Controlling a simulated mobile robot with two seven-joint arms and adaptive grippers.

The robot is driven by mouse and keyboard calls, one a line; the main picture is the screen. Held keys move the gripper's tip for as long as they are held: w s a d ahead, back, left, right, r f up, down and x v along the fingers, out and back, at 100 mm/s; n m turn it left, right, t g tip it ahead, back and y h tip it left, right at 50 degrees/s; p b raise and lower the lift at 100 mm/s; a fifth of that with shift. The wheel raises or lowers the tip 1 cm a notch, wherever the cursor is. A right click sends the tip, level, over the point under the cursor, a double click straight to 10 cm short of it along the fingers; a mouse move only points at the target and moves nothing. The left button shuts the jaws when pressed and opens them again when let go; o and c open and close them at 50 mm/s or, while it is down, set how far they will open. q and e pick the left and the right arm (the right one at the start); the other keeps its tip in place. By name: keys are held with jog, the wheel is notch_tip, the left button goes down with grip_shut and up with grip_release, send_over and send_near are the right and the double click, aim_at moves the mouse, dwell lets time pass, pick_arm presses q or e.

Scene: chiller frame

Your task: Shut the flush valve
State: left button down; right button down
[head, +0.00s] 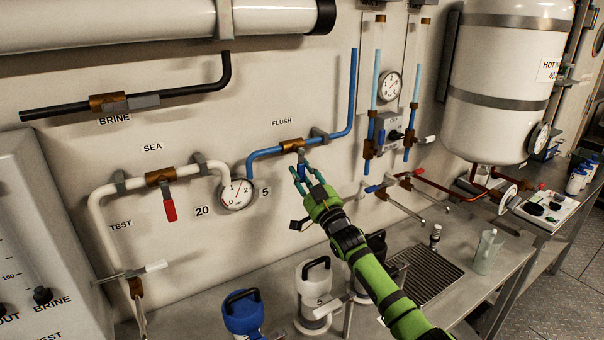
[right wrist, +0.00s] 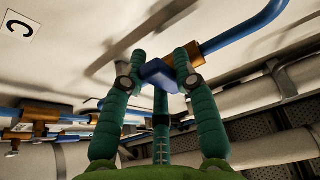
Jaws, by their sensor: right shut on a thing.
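The flush valve (head: 291,146) is a brass body on a blue pipe under the FLUSH label (head: 282,122) on the wall. Its blue handle (right wrist: 158,73) shows between my fingers in the right wrist view. In the head view the handle points down and outward from the valve, across the pipe, and its lower part is hidden by my fingers. My right gripper (head: 303,174) has its green fingers closed around the handle, just below the valve body. My left gripper is in neither view.
A pressure gauge (head: 236,193) and the sea valve with a red handle (head: 170,209) are to the left. Pump-like units, one with a blue top (head: 242,312) and one white (head: 314,290), stand on the bench below. Blue upright pipes (head: 375,90) are to the right.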

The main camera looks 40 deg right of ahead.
jog(key=shift+a, duration=0.2)
jog(key=c, duration=0.9)
grip_release()
jog(key=shift+f, duration=0.1)
jog(key=shift+c, duration=0.2)
jog(key=shift+a, duration=0.1)
jog(key=shift+w, duration=0.15)
jog(key=v, duration=0.7)
jog(key=shift+s, duration=0.25)
jog(key=shift+a, duration=0.1)
